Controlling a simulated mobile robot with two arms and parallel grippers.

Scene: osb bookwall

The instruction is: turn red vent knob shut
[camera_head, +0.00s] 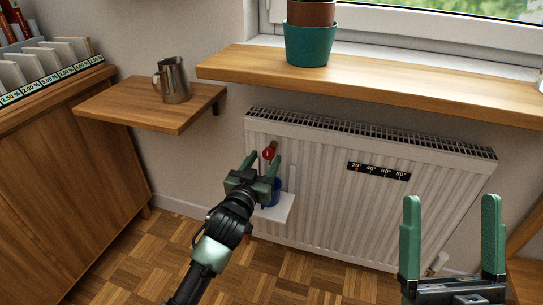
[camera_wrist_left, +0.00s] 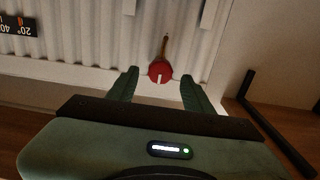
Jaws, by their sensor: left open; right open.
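The red vent knob (camera_head: 268,153) sits on a brass stem at the upper left part of the white radiator (camera_head: 330,190). My left gripper (camera_head: 262,160) is open just in front of the knob. In the left wrist view the red knob (camera_wrist_left: 161,72) shows beyond and between the two open fingertips (camera_wrist_left: 155,80), with a white mark on its face. Whether the fingers touch it cannot be told, but gaps show on both sides. My right gripper (camera_head: 452,215) is open and empty in the lower right of the head view.
A blue cup (camera_head: 273,190) stands on a small white shelf (camera_head: 275,210) below the knob, partly hidden by my left gripper. A temperature strip (camera_head: 379,171) is on the radiator. A metal pitcher (camera_head: 174,82) stands on a wooden shelf (camera_head: 120,108). A wooden sill (camera_head: 400,90) overhangs the radiator.

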